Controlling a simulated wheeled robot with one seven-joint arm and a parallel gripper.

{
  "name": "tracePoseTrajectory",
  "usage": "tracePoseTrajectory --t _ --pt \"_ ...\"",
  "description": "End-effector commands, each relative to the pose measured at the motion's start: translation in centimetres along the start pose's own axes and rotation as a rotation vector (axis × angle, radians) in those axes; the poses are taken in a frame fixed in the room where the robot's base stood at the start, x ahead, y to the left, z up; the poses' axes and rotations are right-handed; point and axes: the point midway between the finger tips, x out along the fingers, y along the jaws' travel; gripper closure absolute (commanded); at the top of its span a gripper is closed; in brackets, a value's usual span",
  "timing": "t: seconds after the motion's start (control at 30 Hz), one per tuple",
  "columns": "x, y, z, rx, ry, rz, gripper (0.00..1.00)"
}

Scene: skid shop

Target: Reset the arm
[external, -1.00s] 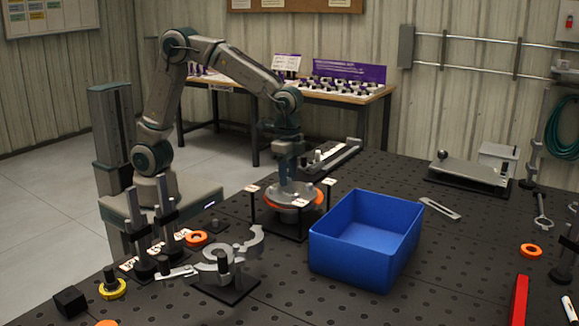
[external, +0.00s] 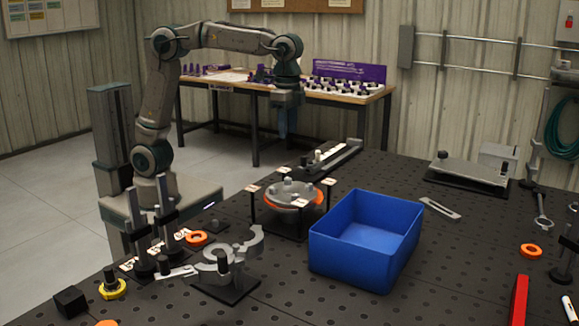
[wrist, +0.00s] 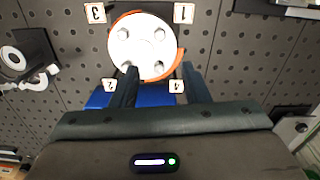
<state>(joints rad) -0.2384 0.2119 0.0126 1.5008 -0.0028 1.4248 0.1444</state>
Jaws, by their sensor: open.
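My gripper (external: 286,122) hangs pointing down, raised well above the round fixture on the table. In the wrist view my gripper (wrist: 160,82) has its two dark fingers apart with nothing between them. Below it is a round silver plate (external: 288,193) with an orange ring around its rim (external: 318,199), on a dark stand. In the wrist view the plate (wrist: 143,42) shows several bolt heads on its face and numbered tags around it.
An open blue bin (external: 347,260) stands right of the fixture. A grey clamp-like bracket (external: 225,262) and upright posts (external: 137,228) stand to the left. A flat metal plate on a block (external: 470,170) is at the back right. The air around the raised arm is clear.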

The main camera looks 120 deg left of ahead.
Motion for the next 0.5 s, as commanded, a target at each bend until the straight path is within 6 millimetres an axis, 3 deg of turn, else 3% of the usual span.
tracePoseTrajectory --t 0.3,0.5 --pt "0.0 0.1 0.1 0.001 0.001 0.000 0.58" --pt "0.4 2.9 4.7 0.025 0.054 -0.004 0.58"
